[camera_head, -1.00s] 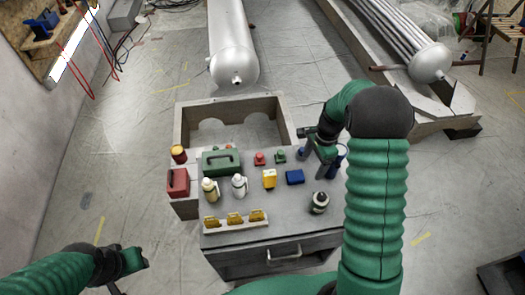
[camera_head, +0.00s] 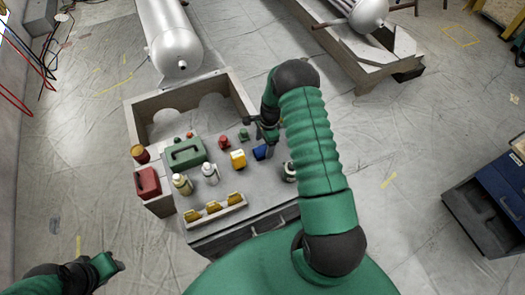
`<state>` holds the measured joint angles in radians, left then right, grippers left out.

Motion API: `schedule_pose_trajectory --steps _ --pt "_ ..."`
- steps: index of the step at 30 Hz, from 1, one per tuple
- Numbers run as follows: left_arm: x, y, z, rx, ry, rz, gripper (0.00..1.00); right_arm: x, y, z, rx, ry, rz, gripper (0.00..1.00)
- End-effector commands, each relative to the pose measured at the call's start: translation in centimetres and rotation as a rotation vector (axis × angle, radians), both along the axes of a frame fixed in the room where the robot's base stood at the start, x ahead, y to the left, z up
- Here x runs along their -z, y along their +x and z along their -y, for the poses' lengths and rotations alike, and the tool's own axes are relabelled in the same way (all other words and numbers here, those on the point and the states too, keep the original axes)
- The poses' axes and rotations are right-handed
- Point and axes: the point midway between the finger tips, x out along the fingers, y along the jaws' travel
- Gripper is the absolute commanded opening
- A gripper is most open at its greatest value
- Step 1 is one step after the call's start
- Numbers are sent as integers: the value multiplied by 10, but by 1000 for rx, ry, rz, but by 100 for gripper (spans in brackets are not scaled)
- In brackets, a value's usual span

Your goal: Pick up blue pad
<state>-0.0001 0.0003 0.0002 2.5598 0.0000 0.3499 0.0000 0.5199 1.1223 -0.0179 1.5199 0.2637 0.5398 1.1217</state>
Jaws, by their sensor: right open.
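The blue pad (camera_head: 259,153) is a small blue block lying on the grey workbench top (camera_head: 237,198), right of a yellow block. My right gripper (camera_head: 266,138) is open just above and beside the pad, its fingers pointing down. I cannot tell whether the fingers touch the pad. My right arm hides part of the bench's right side. My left gripper (camera_head: 108,268) is at the lower left, away from the bench, and its jaws are too unclear to read.
The yellow block (camera_head: 238,159), a white-and-dark bottle (camera_head: 289,172), a green case (camera_head: 184,153), two pale bottles and a tray of yellow pieces (camera_head: 214,210) share the bench. A red box (camera_head: 148,182) is at its left. A blue cabinet (camera_head: 498,190) stands far right.

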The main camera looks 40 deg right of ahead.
Motion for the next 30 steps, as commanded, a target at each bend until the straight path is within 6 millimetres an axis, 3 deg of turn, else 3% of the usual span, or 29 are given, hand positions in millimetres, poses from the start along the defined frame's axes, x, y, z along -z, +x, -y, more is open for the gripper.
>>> schedule_pose_trajectory --steps 6,12,27,30 --pt "-7 0 0 0 0 0 36 31 3 -2 0 0 0 75" --pt "-6 0 0 0 0 0 36 32 3 -2 0 0 1 75" --pt "-6 0 0 0 0 0 36 31 3 -2 -1 0 0 10" --pt "-6 0 0 0 0 0 36 31 3 -2 -1 0 1 10"
